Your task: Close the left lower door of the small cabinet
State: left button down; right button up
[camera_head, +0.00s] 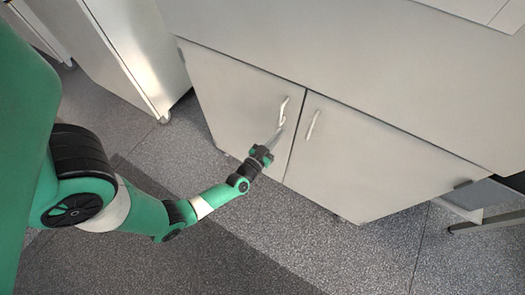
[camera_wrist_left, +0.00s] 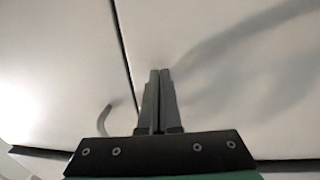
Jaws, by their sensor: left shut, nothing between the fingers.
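The small cabinet has two lower doors side by side in the head view. The left lower door (camera_head: 230,100) looks about level with the right lower door (camera_head: 375,165), with a thin dark seam between them; I cannot tell if it is fully flush. Its handle (camera_head: 283,110) is near the seam. My left gripper (camera_head: 278,134) is shut and empty, just below that handle, in front of the left door near its free edge. In the left wrist view, the closed fingertips (camera_wrist_left: 160,72) point at a pale panel beside the seam; contact is unclear. My right gripper is out of view.
The right door's handle (camera_head: 312,125) is just across the seam. The cabinet's pale top (camera_head: 350,50) overlooks the doors. Another pale cabinet (camera_head: 125,50) on a castor stands at upper left. Grey carpet floor (camera_head: 330,245) in front is clear.

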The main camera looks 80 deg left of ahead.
pick_arm(q)
jog(key=p+v, duration=0.4)
jog(key=v, duration=0.9)
jog(key=shift+w+d, duration=0.3)
jog(key=shift+d, duration=0.15)
